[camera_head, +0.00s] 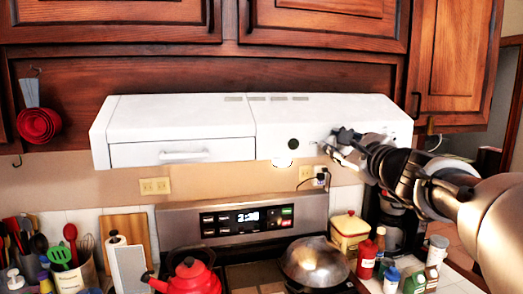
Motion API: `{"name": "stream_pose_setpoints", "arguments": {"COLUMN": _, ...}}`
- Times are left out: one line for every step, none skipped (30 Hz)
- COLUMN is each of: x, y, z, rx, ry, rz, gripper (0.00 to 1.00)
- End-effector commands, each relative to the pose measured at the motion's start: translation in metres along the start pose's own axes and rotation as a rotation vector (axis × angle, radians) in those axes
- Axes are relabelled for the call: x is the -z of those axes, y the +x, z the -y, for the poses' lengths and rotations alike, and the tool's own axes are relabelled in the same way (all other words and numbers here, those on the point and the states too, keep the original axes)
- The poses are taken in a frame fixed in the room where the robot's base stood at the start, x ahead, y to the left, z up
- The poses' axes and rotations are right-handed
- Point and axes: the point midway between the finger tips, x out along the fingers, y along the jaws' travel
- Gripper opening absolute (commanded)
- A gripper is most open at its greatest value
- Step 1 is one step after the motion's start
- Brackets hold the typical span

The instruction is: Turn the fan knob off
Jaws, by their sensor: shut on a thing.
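The white range hood (205,121) is mounted under the wooden cabinets. A round black knob-like disc (293,144) shows on its front panel, just left of my gripper and apart from it. My gripper (331,149) reaches in from the right and is against the right part of the hood's front. It is shut on what appears to be the fan knob, which the fingers hide. The knob's setting cannot be seen.
Below are the stove's control panel (246,219), a red kettle (189,277) and a domed metal lid (314,262). Bottles and a coffee maker stand at right, utensils at left. Dark cabinets (325,22) close off the space above the hood.

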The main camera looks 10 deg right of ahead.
Motion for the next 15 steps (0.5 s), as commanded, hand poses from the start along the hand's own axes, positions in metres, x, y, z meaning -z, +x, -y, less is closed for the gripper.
{"name": "stream_pose_setpoints", "arguments": {"x": -0.0003, "y": 0.0, "z": -0.0001, "rx": 0.001, "ry": -0.007, "rz": 0.001, "gripper": 0.03}}
{"name": "stream_pose_setpoints", "arguments": {"x": -0.0004, "y": -0.0001, "z": 0.0001, "rx": 0.001, "ry": -0.009, "rz": 0.001, "gripper": 0.03}}
{"name": "stream_pose_setpoints", "arguments": {"x": -0.0005, "y": -0.0001, "z": 0.0002, "rx": 0.001, "ry": -0.011, "rz": 0.001, "gripper": 0.03}}
{"name": "stream_pose_setpoints", "arguments": {"x": -0.0006, "y": 0.0, "z": 0.0003, "rx": 0.001, "ry": -0.012, "rz": 0.001, "gripper": 0.03}}
{"name": "stream_pose_setpoints", "arguments": {"x": -0.0007, "y": 0.0, "z": 0.0004, "rx": 0.001, "ry": -0.013, "rz": 0.001, "gripper": 0.03}}
{"name": "stream_pose_setpoints", "arguments": {"x": -0.0008, "y": 0.0, "z": 0.0004, "rx": 0.001, "ry": -0.014, "rz": 0.001, "gripper": 0.03}}
{"name": "stream_pose_setpoints", "arguments": {"x": -0.0008, "y": 0.0, "z": 0.0005, "rx": 0.001, "ry": -0.014, "rz": 0.001, "gripper": 0.03}}
{"name": "stream_pose_setpoints", "arguments": {"x": -0.0008, "y": 0.0, "z": 0.0005, "rx": 0.001, "ry": -0.014, "rz": 0.001, "gripper": 0.03}}
{"name": "stream_pose_setpoints", "arguments": {"x": -0.0009, "y": -0.0001, "z": 0.0006, "rx": 0.001, "ry": -0.014, "rz": 0.001, "gripper": 0.03}}
{"name": "stream_pose_setpoints", "arguments": {"x": -0.0008, "y": 0.0, "z": 0.0006, "rx": 0.001, "ry": -0.014, "rz": 0.001, "gripper": 0.03}}
{"name": "stream_pose_setpoints", "arguments": {"x": -0.0009, "y": 0.0, "z": 0.0006, "rx": 0.001, "ry": -0.014, "rz": 0.001, "gripper": 0.03}}
{"name": "stream_pose_setpoints", "arguments": {"x": -0.0008, "y": 0.0, "z": 0.0006, "rx": 0.001, "ry": -0.014, "rz": 0.001, "gripper": 0.03}}
{"name": "stream_pose_setpoints", "arguments": {"x": -0.0008, "y": 0.0, "z": 0.0006, "rx": 0.001, "ry": -0.014, "rz": 0.001, "gripper": 0.03}}
{"name": "stream_pose_setpoints", "arguments": {"x": -0.0008, "y": 0.0, "z": 0.0006, "rx": 0.001, "ry": -0.014, "rz": 0.001, "gripper": 0.03}}
{"name": "stream_pose_setpoints", "arguments": {"x": -0.0008, "y": -0.0001, "z": 0.0006, "rx": 0.001, "ry": -0.013, "rz": 0.001, "gripper": 0.3}}
